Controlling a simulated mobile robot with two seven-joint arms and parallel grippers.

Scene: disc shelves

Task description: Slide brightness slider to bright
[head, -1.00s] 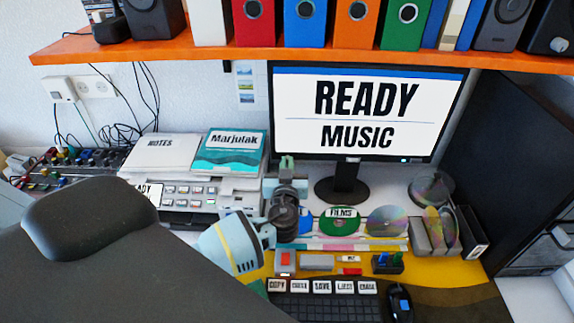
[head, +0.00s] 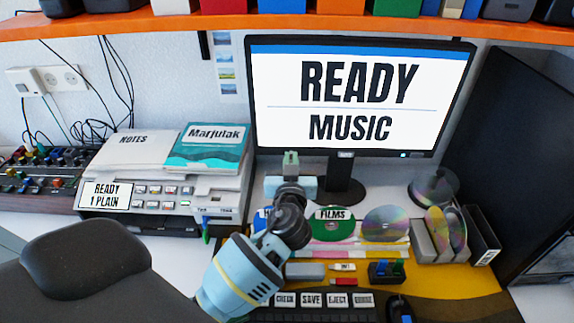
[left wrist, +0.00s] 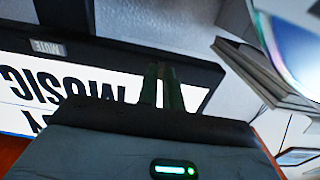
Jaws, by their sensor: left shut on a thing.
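The monitor (head: 350,150) stands at the back and its screen reads READY MUSIC. It also shows upside down in the left wrist view (left wrist: 45,108). My left gripper (head: 291,157) reaches up to the left part of the monitor's lower edge. In the left wrist view its two green fingers (left wrist: 162,88) are close together in front of the monitor. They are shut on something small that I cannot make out. I cannot pick out the brightness slider in either view; the fingers may hide it. My right gripper is not in view.
A printer (head: 160,208) with notes and a Marjulak book stands left. Discs lie right of my gripper, including a green FILMS disc (head: 334,223). A keyboard (head: 320,314) and a mouse (head: 400,308) lie in front. An orange shelf (head: 120,27) runs above.

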